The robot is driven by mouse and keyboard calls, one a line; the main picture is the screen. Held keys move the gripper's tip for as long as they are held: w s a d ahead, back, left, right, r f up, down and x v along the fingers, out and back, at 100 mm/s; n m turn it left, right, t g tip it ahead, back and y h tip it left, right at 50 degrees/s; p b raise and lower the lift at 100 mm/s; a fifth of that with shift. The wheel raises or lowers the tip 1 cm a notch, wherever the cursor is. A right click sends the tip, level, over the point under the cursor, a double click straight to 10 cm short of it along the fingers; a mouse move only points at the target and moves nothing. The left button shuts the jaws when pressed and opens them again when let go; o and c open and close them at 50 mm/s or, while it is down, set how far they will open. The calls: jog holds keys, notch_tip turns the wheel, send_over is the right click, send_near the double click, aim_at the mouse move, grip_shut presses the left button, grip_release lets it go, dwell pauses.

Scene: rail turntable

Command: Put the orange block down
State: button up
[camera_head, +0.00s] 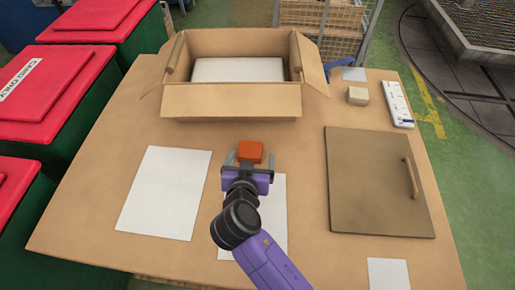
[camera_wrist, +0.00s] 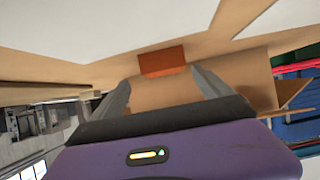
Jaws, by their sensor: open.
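The orange block (camera_head: 250,151) lies just beyond my gripper's fingers, in front of the open cardboard box. It also shows in the wrist view (camera_wrist: 162,61), ahead of the fingertips and between their lines. My gripper (camera_head: 249,157) is open, one grey finger to each side of the block's near end. In the wrist view the two fingers (camera_wrist: 158,80) stand wide apart with a gap to the block. Whether the block touches the table or a sheet is hard to tell. My purple arm hides part of the white sheet (camera_head: 274,205) below.
An open cardboard box (camera_head: 230,100) with a white content stands at the back. A white sheet (camera_head: 165,190) lies left. A brown board (camera_head: 370,190) with a handle lies right. A small beige block (camera_head: 357,96) and a white power strip (camera_head: 397,105) lie at the back right. Red-lidded bins (camera_head: 50,90) stand left.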

aim_at(250, 150)
jog(key=shift+a+p+x, duration=0.2)
jog(key=shift+p+x, duration=0.15)
jog(key=shift+x, duration=1)
jog(key=shift+a+p+x, duration=0.15)
jog(key=shift+p+x, duration=0.15)
jog(key=shift+x, duration=1.1)
jog(key=c, duration=1.7)
jog(key=shift+o, duration=0.2)
jog(key=shift+r, duration=0.1)
